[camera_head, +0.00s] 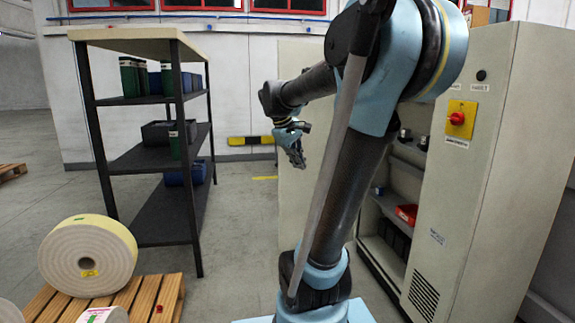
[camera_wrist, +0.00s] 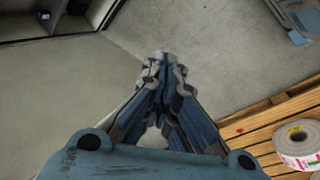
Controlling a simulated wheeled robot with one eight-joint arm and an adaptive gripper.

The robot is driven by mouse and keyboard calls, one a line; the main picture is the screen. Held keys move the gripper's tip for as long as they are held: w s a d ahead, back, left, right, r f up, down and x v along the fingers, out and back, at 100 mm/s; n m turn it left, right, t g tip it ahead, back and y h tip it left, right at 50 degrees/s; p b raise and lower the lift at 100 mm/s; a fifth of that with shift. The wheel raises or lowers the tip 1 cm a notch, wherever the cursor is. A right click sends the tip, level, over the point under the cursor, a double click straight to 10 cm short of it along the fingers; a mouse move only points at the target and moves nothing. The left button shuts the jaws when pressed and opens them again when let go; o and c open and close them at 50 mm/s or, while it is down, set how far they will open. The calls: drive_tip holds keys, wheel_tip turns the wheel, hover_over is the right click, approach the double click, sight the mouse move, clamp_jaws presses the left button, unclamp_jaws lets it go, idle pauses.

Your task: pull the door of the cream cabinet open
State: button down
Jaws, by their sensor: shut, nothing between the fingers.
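The cream cabinet (camera_head: 481,190) stands at the right in the head view, its front open on shelves inside. Its door looks like the pale panel (camera_head: 291,205) left of the opening, swung well out; my arm covers part of it and the hinge side. My gripper (camera_head: 299,160) is shut and empty, pointing down in front of that panel. In the wrist view the shut fingertips (camera_wrist: 165,60) hold nothing. A pale surface (camera_wrist: 45,95), probably the door, lies left of them. Whether the fingers touch it I cannot tell.
A dark shelf rack (camera_head: 140,160) with bins stands at the left. A wooden pallet (camera_head: 150,298) with a large label roll (camera_head: 75,262) is at the lower left. The floor (camera_head: 240,215) between rack and door is clear. A red bin (camera_head: 406,214) sits inside the cabinet.

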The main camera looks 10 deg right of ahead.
drive_tip(key=s+a+f+m+y, duration=0.2)
drive_tip(key=s+a+f+m, duration=0.1)
drive_tip(key=s+f, duration=0.7)
drive_tip(key=s+a+f+m+y, duration=0.3)
drive_tip(key=s+a+f, duration=0.1)
drive_tip(key=s+f, duration=0.7)
drive_tip(key=w+a+r+n+t+y, duration=0.1)
drive_tip(key=w+r+n+t+y, duration=0.3)
drive_tip(key=w, duration=1.2)
drive_tip(key=w+a+r+t+y, duration=0.15)
drive_tip(key=w+r, duration=0.45)
drive_tip(key=w, duration=0.9)
drive_tip(key=w+d+f+t, duration=0.2)
drive_tip(key=w+d+t, duration=0.7)
drive_tip(key=w+d, duration=1.15)
approach(282, 158)
drive_tip(key=x, duration=0.4)
drive_tip(key=shift+w+a+f, duration=0.15)
drive_tip(key=shift+w+f, duration=0.05)
